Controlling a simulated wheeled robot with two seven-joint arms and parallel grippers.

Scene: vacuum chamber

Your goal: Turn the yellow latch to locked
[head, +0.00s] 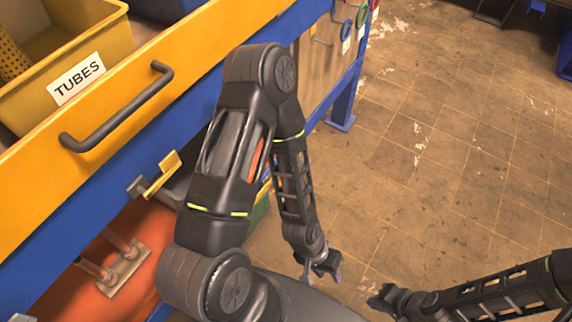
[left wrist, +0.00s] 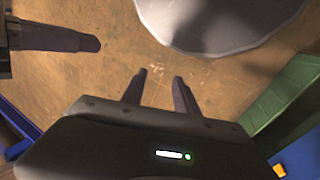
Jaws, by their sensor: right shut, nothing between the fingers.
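The yellow latch (head: 163,174) is on the blue front below the yellow drawer in the head view. It is a slanted bar beside a small dark grey block, and part of my left arm stands just right of it. My left gripper (head: 321,272) hangs low over the floor, well right of the latch and apart from it. Its fingers (left wrist: 158,86) are spread with nothing between them in the left wrist view. My right gripper (head: 380,299) is at the lower right of the head view, shut and empty, far from the latch.
The yellow drawer front (head: 215,50) has a dark handle (head: 117,107). A yellow bin labelled TUBES (head: 78,78) sits behind it. An orange-red surface with metal fittings (head: 125,270) lies below. A green box (left wrist: 285,100) is near my left gripper.

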